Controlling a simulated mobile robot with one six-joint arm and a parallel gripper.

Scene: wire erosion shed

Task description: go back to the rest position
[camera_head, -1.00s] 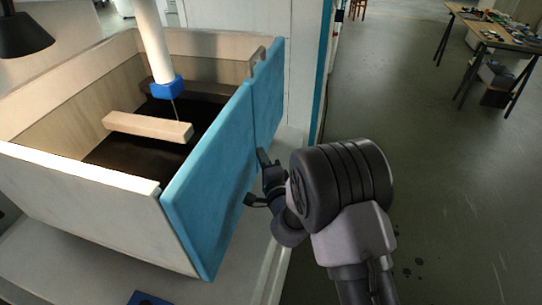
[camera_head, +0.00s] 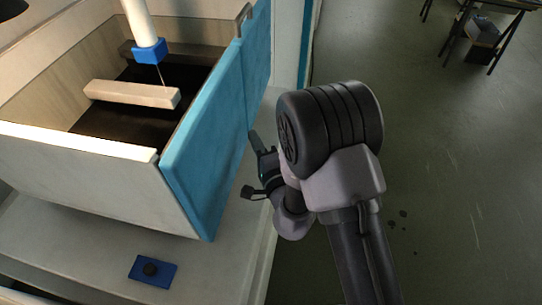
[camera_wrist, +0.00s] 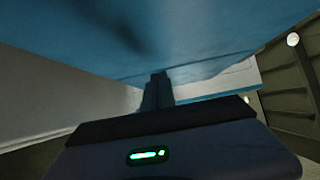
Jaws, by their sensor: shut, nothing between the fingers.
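My gripper (camera_head: 250,163) is shut and empty beside the blue door panels (camera_head: 206,135) of the wire erosion machine's tank. In the wrist view the closed fingers (camera_wrist: 158,92) point toward the blue panel (camera_wrist: 150,40), which fills the upper picture. I cannot tell whether the fingertips touch it. My arm is folded at the right of the tank, over the grey ledge's edge and the floor.
The open tank (camera_head: 80,165) holds a pale bar (camera_head: 132,94) under a white column with a blue collar (camera_head: 149,51). Floor at right is clear; a table (camera_head: 490,25) stands far back.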

